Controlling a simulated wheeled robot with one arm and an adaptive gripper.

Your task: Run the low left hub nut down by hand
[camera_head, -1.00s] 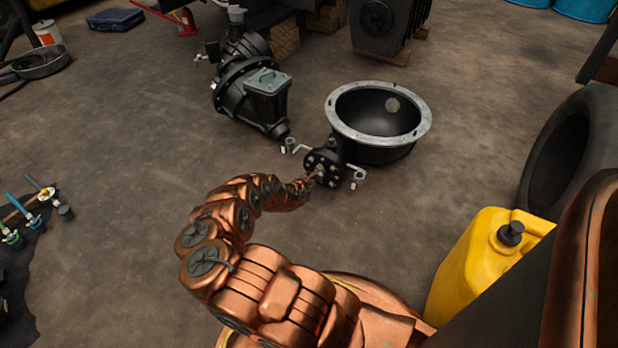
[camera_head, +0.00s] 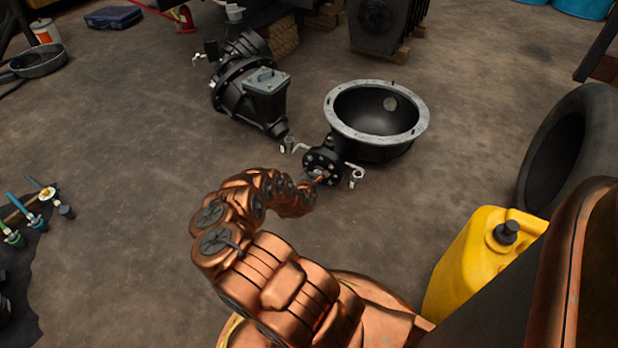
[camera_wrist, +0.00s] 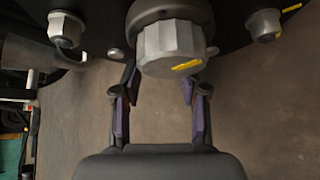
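The black hub flange (camera_head: 313,158) faces me on the near side of a black bowl-shaped housing, with small pale nuts on its face. In the wrist view a large grey nut (camera_wrist: 172,45) with a yellow mark is at top centre. A smaller nut on a washer (camera_wrist: 64,30) is at upper left, and another with a yellow mark (camera_wrist: 265,24) at upper right. I cannot tell which is the low left one. My gripper (camera_wrist: 159,82) is open, its purple-padded fingers apart with bare floor showing between them. The tips are just below the large nut, not closed on it.
The bowl housing's pale rim (camera_head: 420,128) is behind the flange. Silver lever-like fittings (camera_head: 355,174) flank it. A second black housing (camera_head: 240,98) stands behind left. A yellow canister (camera_head: 470,262) and a tyre (camera_head: 570,150) are on the right.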

